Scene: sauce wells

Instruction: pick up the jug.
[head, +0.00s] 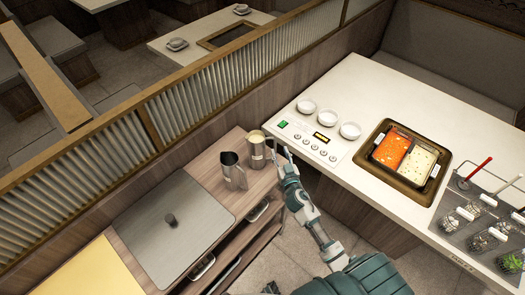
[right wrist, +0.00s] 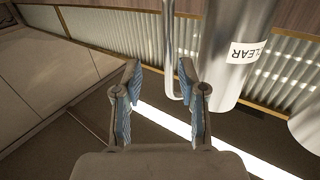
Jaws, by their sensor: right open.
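Two metal jugs stand upright on the wooden side counter in the head view. The nearer jug (head: 233,172) looks dark inside. The other jug (head: 257,152) holds a pale liquid, and its handle faces my right gripper (head: 282,160). In the right wrist view a jug labelled "CLEAR" (right wrist: 232,60) is close, with its handle (right wrist: 168,50) between and just beyond the fingertips of my right gripper (right wrist: 160,75). These fingers are open, with the handle not clamped. Part of another metal jug (right wrist: 307,125) shows at the right edge. My left gripper is not in view.
A slatted partition (head: 205,88) runs behind the counter. A grey lidded panel (head: 165,235) lies left of the jugs. To the right, a white table (head: 365,85) holds white bowls (head: 307,106), a divided red-and-white pot (head: 403,150) and a rack of baskets (head: 480,225).

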